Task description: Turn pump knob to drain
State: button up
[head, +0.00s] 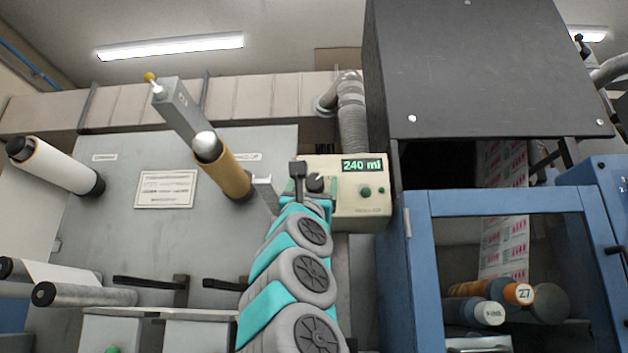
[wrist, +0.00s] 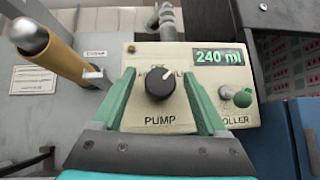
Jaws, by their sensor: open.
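The pump knob (wrist: 159,83) is a round black dial with a white pointer mark, above the word PUMP on a cream control box (wrist: 145,52). In the wrist view its pointer tilts to the upper right; the lettering around it is partly unreadable. My gripper (wrist: 158,88) is open, its two green fingers on either side of the knob, with visible gaps to it. In the head view the knob (head: 315,183) shows just right of my gripper's dark finger (head: 298,172). A green display (wrist: 220,57) reads 240 ml.
A tan roller (head: 232,178) with a metal ball end stands to the left. A blue-framed cabinet (head: 421,270) stands close on the right.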

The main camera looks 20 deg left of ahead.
grip_shut()
dwell(0.5)
